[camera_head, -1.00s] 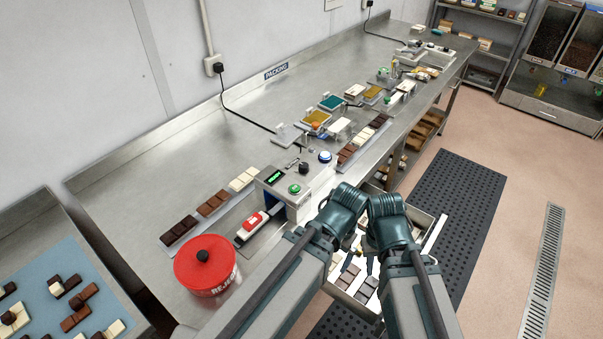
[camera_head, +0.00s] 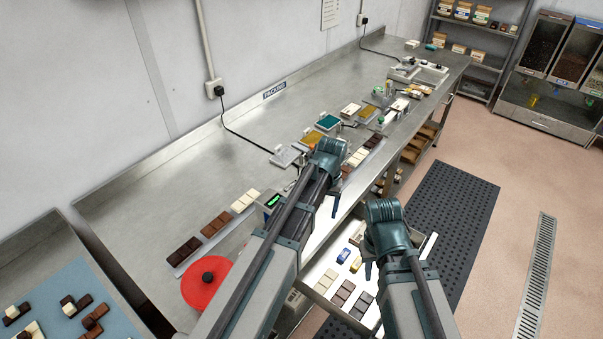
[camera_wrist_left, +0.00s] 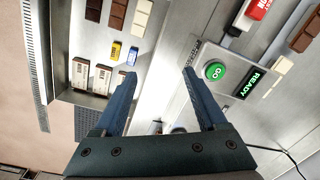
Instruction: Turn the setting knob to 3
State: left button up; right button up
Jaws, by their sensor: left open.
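The control box shows in the left wrist view with a green GO button (camera_wrist_left: 215,70) and a lit READY display (camera_wrist_left: 253,82). In the head view my left arm covers most of the box, and only its display (camera_head: 272,200) shows. I cannot make out the setting knob; a small dark round shape (camera_wrist_left: 178,129) shows low between the fingers, partly hidden by the gripper body. My left gripper (camera_wrist_left: 159,73) is open and empty above the box's edge, its right fingertip near the GO button. My right gripper (camera_head: 368,268) hangs over the drawer side, its jaws unclear.
A red reject tub (camera_head: 207,284) stands left of my left arm. Chocolate bars (camera_head: 215,224) lie on a strip along the bench. Several moulds and trays (camera_head: 327,122) stand beyond the box. An open drawer (camera_head: 323,283) with bars juts out at the bench front.

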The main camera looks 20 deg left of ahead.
notch_tip(320, 180, up, 7)
jog(key=p, duration=0.5)
pick_arm(q)
jog(key=w+a+r+n, duration=0.4)
jog(key=w+a+r, duration=0.3)
jog(key=w+a, duration=0.5)
jog(key=shift+h, duration=0.3)
jog(key=f+b, duration=0.4)
jog(key=w+d+f+b, duration=0.1)
jog(key=f+b, duration=0.4)
jog(key=d+f+b, duration=0.1)
jog(key=f+b, duration=0.3)
jog(key=b, duration=0.1)
jog(key=shift+w+f, duration=0.25)
jog(key=shift+f, duration=0.1)
pick_arm(e)
notch_tip(320, 180, down, 14)
jog(key=shift+r, duration=0.2)
pick_arm(q)
grip_shut()
